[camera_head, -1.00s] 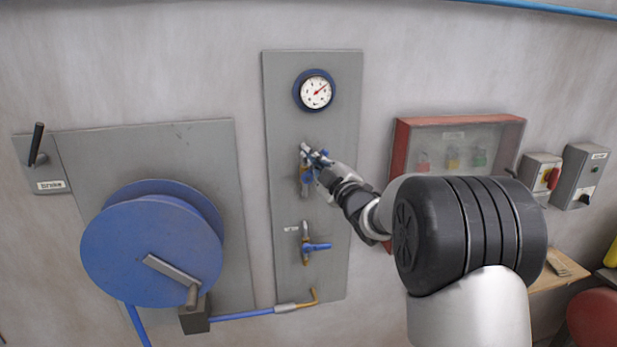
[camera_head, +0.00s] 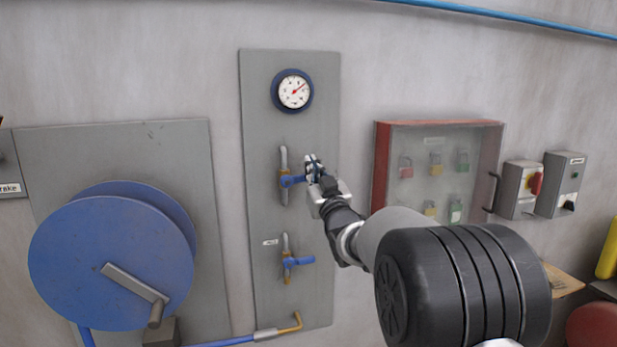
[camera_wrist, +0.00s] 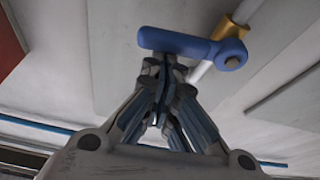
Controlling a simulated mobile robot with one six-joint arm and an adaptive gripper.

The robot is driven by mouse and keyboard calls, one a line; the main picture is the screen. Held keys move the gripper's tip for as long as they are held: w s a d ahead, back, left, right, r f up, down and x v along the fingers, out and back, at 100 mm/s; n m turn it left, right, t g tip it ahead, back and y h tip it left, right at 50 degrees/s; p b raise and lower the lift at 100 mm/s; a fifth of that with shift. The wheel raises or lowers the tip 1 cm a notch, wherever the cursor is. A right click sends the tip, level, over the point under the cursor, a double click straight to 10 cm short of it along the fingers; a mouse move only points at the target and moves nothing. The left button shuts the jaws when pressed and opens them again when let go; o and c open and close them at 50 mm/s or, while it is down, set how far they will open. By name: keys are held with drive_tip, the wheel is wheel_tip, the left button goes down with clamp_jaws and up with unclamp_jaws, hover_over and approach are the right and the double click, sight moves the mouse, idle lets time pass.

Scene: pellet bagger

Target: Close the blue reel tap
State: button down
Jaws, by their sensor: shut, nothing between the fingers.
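Two taps with blue levers sit one above the other on a tall grey panel (camera_head: 322,110). The upper tap lever (camera_head: 292,181) points right, across its upright pipe. The lower tap lever (camera_head: 299,261) also points right. A small label beside the lower tap is too small to read. My gripper (camera_head: 312,165) is shut and empty at the right end of the upper lever. In the wrist view the closed fingertips (camera_wrist: 165,68) are right at the upper lever (camera_wrist: 180,43), near its free end; I cannot tell whether they touch.
A blue hose reel (camera_head: 112,262) with a crank stands at the left. A pressure gauge (camera_head: 293,91) is above the taps. A red-framed padlock cabinet (camera_head: 437,128) and switch boxes (camera_head: 520,190) are to the right. A blue hose meets a brass elbow (camera_head: 297,322) below.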

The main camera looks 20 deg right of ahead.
drive_tip(key=shift+d+f+m+h+b, duration=0.15)
drive_tip(key=shift+f+m+h+b, duration=0.25)
drive_tip(key=shift+m, duration=0.4)
drive_tip(key=shift+r, duration=0.2)
